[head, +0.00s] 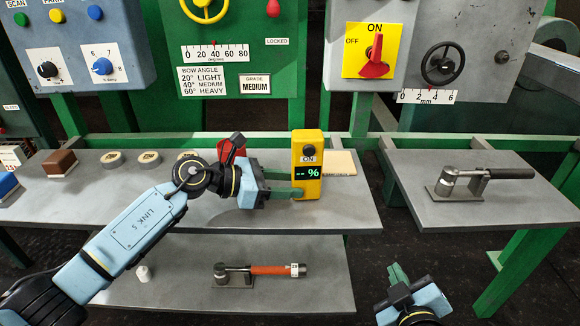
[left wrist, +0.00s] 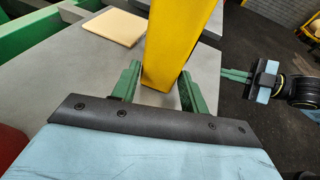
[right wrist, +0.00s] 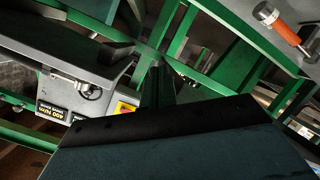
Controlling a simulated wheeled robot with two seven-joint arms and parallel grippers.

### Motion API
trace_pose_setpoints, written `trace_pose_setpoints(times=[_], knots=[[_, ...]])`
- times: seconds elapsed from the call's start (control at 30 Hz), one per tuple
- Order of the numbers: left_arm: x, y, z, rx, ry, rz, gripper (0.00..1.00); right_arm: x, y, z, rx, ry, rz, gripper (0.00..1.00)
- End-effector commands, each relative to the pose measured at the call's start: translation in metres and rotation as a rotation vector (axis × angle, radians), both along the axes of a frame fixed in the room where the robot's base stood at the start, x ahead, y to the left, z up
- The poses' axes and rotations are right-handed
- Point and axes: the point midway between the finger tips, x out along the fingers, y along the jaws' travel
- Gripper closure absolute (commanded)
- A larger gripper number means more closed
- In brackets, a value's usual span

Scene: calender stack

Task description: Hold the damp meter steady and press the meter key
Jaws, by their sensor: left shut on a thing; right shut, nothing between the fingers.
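The yellow damp meter (head: 308,165) stands upright on the grey bench near its right end. Its display reads "-- %", and a dark round key (head: 308,151) sits above it with an "ON" label. My left gripper (head: 298,192) is shut on the meter's lower part from the left; the left wrist view shows the green fingers on both sides of the yellow body (left wrist: 170,50). My right gripper (head: 398,272) is shut and empty, low in front of the gap between the benches. Its closed fingers (right wrist: 157,85) show in the right wrist view.
A cream pad (head: 342,163) lies behind the meter. A clamp with a black handle (head: 510,173) lies on the right bench, and an orange-handled tool (head: 270,269) on the lower shelf. Control panels stand behind. Open floor lies between the benches.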

Motion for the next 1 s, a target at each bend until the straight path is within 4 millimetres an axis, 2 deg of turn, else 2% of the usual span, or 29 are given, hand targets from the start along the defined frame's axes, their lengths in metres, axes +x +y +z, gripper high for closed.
trace_pose_setpoints(times=[0.1,0.23,0.3,0.43,0.6,0.7,0.87,1.0], knots=[[0.0,0.0,-0.001,0.002,0.002,0.0,0.69,0.02,0.021,0.045,-0.133,-0.218,0.089,1.0],[0.0,0.0,-0.001,0.002,0.002,0.0,0.69,0.031,0.052,0.094,-0.293,-0.458,0.193,1.0],[0.0,0.0,-0.001,0.002,0.002,0.0,0.69,0.033,0.072,0.119,-0.382,-0.586,0.25,1.0],[0.0,0.0,-0.001,0.002,0.002,0.0,0.69,0.029,0.107,0.154,-0.534,-0.794,0.346,1.0],[0.0,0.0,-0.001,0.002,0.002,0.0,0.69,0.018,0.14,0.178,-0.67,-0.976,0.435,1.0],[0.0,0.0,-0.001,0.002,0.002,0.0,0.69,0.013,0.151,0.184,-0.713,-1.033,0.462,1.0],[0.0,0.0,-0.001,0.002,0.002,0.0,0.69,0.016,0.156,0.186,-0.735,-1.06,0.478,1.0],[0.0,0.0,-0.001,0.002,0.002,0.0,0.69,0.031,0.157,0.187,-0.734,-1.061,0.477,1.0]])
